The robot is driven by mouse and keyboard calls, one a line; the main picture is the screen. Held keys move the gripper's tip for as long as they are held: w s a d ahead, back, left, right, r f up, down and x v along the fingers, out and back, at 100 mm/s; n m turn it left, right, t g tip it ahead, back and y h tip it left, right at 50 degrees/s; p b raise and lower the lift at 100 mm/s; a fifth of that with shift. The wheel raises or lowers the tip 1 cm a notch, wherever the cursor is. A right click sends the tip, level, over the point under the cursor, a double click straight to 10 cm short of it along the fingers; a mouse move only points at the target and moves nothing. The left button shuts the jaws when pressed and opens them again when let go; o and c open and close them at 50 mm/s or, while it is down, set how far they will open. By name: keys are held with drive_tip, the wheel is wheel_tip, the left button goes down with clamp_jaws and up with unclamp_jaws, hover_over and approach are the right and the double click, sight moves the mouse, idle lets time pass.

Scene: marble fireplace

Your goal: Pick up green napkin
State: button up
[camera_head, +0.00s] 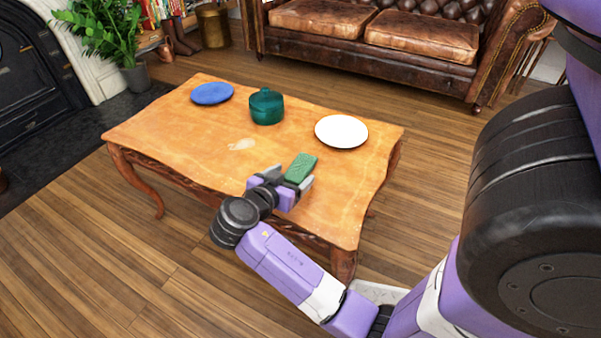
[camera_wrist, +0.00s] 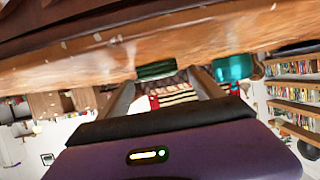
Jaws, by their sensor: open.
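The green napkin (camera_head: 302,167) is a small folded or rolled green piece on the near right part of the wooden table (camera_head: 190,130). In the wrist view the napkin (camera_wrist: 156,71) shows as a dark green strip against the table surface, between and slightly beyond the fingertips. My gripper (camera_head: 289,178) is low over the table at the napkin's near end, its fingers apart on either side. It also shows in the wrist view (camera_wrist: 161,80), open, with nothing clamped. Whether a finger touches the napkin cannot be told.
A teal lidded pot (camera_head: 266,107) stands mid-table, also visible in the wrist view (camera_wrist: 233,68). A white plate (camera_head: 342,131) lies right of it, a blue plate (camera_head: 212,93) at the back left. A brown leather sofa (camera_head: 400,40) stands behind. The table's left front is clear.

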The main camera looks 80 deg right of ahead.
drive_tip(key=shift+x, duration=1.05)
drive_tip(key=c, duration=1.4)
